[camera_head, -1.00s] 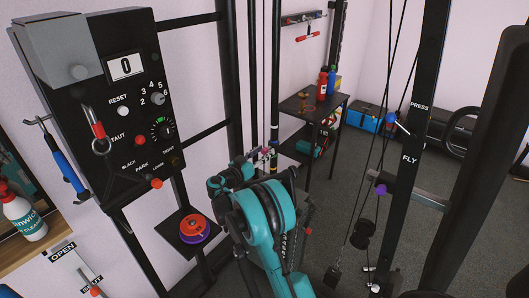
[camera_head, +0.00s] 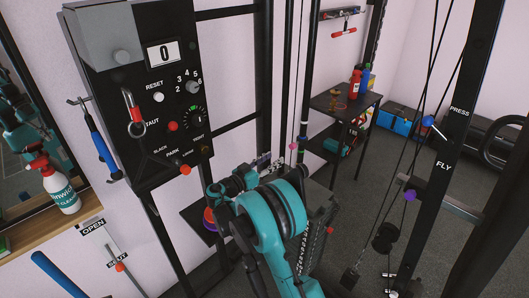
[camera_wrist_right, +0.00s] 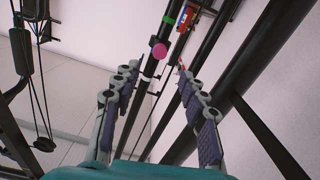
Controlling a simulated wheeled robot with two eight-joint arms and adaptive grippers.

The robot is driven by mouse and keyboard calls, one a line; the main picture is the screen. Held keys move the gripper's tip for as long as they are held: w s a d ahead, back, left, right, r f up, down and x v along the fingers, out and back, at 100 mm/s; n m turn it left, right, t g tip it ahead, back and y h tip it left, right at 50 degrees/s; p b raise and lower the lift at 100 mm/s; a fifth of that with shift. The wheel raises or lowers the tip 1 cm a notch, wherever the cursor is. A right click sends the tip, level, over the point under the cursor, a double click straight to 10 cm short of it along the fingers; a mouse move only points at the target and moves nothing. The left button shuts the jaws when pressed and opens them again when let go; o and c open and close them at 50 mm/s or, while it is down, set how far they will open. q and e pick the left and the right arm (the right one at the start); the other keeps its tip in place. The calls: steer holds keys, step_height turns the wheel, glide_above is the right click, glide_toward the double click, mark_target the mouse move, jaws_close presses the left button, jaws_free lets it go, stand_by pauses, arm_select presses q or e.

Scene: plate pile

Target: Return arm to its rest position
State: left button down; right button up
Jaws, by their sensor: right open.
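My right arm (camera_head: 266,222), teal and black, rises from the bottom middle of the head view. Its gripper (camera_head: 242,178) is at the far end, mostly hidden by the wrist, in front of the black rack posts. In the right wrist view the gripper (camera_wrist_right: 156,82) has its two grey padded fingers spread apart with nothing between them. Beyond them are dark posts and a pink ball (camera_wrist_right: 158,51). My left gripper is not in view.
A black control box (camera_head: 150,90) reading 0 stands at the left. Red and purple discs (camera_head: 209,219) sit on a small shelf beside my arm, partly hidden. Cables and a PRESS/FLY post (camera_head: 450,130) stand at the right. Grey floor (camera_head: 350,215) lies between.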

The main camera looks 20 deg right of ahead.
steer(key=s+a+r+n+y, duration=0.25)
steer(key=s+n+y, duration=0.4)
steer(key=s, duration=0.65)
steer(key=s+a+f+n+y, duration=0.1)
steer(key=s+a+y, duration=0.4)
steer(key=s, duration=0.5)
steer(key=s+a+f+n+y, duration=0.2)
steer(key=s+a+n+y, duration=0.2)
steer(key=s+a, duration=0.3)
steer(key=s+y, duration=0.1)
steer(key=s, duration=0.2)
steer(key=shift+s+a+f, duration=0.2)
steer(key=shift+a+f, duration=0.05)
steer(key=shift+f, duration=0.05)
stand_by(1.2)
